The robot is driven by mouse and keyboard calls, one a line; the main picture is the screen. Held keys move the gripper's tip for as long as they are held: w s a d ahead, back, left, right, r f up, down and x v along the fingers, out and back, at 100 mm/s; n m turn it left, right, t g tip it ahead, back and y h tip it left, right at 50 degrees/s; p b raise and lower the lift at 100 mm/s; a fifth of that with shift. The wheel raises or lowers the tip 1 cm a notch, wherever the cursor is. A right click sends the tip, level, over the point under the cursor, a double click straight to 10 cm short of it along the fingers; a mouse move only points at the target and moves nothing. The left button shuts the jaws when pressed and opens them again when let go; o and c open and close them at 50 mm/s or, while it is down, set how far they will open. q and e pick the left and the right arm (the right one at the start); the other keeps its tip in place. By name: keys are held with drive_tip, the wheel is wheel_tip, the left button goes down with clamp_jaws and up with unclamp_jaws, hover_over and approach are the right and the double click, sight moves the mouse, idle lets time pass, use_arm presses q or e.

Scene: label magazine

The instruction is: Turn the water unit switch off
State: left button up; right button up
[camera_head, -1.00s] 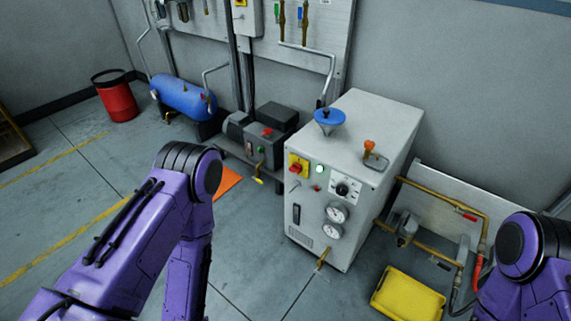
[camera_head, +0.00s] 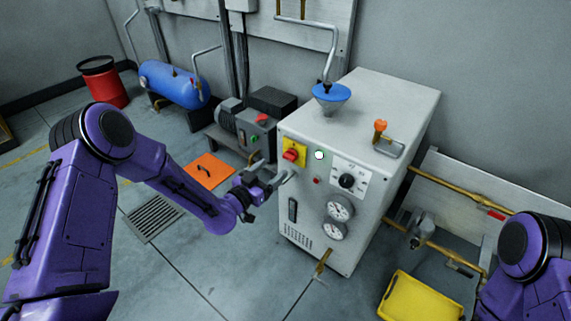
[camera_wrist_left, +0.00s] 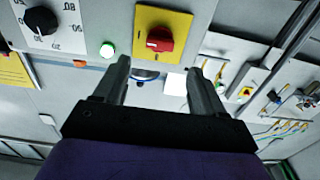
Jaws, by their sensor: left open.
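The water unit (camera_head: 330,210) is a pale grey cabinet at centre right in the head view. Its red rotary switch (camera_head: 291,155) sits on a yellow plate (camera_head: 298,146) at the upper left of the front panel. The switch also shows in the left wrist view (camera_wrist_left: 160,40), beyond and between the fingers. A round indicator (camera_head: 319,155) beside it looks pale, with a green rim in the wrist view. My left gripper (camera_head: 284,178) is open and empty, just in front of the panel and below the switch, apart from the switch. My right gripper is not in view.
The panel also carries a black dial (camera_head: 347,181), two gauges (camera_head: 339,208) and a low brass tap (camera_head: 322,263). A blue funnel (camera_head: 332,92) and orange-handled valve (camera_head: 380,127) are on top. A yellow tray (camera_head: 420,299) lies right; a pump (camera_head: 252,125) stands left.

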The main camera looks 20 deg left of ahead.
sight(287, 158)
use_arm(q)
drive_tip(key=x, duration=0.7)
drive_tip(key=shift+w+d+f, duration=0.15)
drive_tip(key=c, duration=1.1)
drive_tip(key=shift+o, duration=0.2)
